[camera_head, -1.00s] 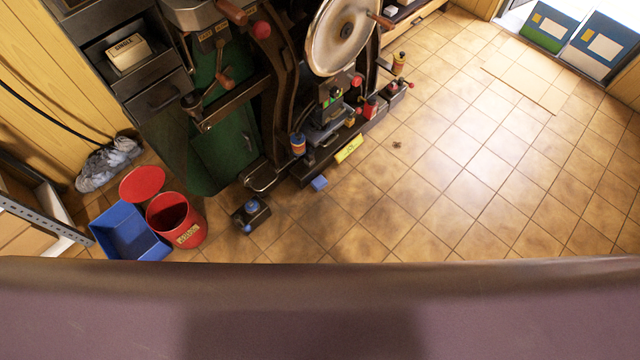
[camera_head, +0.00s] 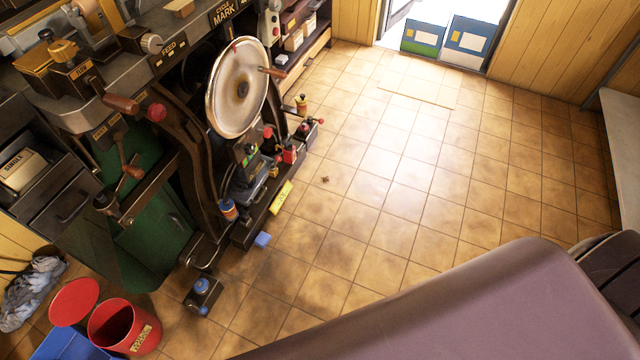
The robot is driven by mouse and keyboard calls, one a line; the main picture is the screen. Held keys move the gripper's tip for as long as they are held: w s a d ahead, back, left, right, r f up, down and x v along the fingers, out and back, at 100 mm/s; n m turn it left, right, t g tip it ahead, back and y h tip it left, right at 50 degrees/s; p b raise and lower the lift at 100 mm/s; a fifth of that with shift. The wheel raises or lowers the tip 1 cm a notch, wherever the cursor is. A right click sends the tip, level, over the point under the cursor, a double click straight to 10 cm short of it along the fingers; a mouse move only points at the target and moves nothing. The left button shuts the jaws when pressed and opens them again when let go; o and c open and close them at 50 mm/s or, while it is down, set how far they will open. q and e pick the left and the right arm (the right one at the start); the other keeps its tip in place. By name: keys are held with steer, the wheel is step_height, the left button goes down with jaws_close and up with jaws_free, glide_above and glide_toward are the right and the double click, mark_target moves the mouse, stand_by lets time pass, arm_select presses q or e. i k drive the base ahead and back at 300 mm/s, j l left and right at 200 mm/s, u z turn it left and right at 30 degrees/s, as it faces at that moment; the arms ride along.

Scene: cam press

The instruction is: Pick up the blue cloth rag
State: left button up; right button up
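A crumpled grey-blue cloth heap (camera_head: 33,290) lies at the far left, against the wooden wall. Neither of my grippers is in view, and nothing is touching either piece.
The press with its large wheel (camera_head: 240,88) stands at the left. A red bucket (camera_head: 122,328), a red disc (camera_head: 74,302) and a blue bin (camera_head: 66,345) stand lower left. A mauve surface (camera_head: 480,310) covers the lower right.

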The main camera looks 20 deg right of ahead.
mark_target(263, 239)
steer(key=i+l+u, duration=0.15)
steer(key=l, duration=0.25)
steer(key=i+l+u, duration=0.2)
steer(key=l, duration=0.25)
steer(key=l+u, duration=0.15)
steer(key=l, duration=0.25)
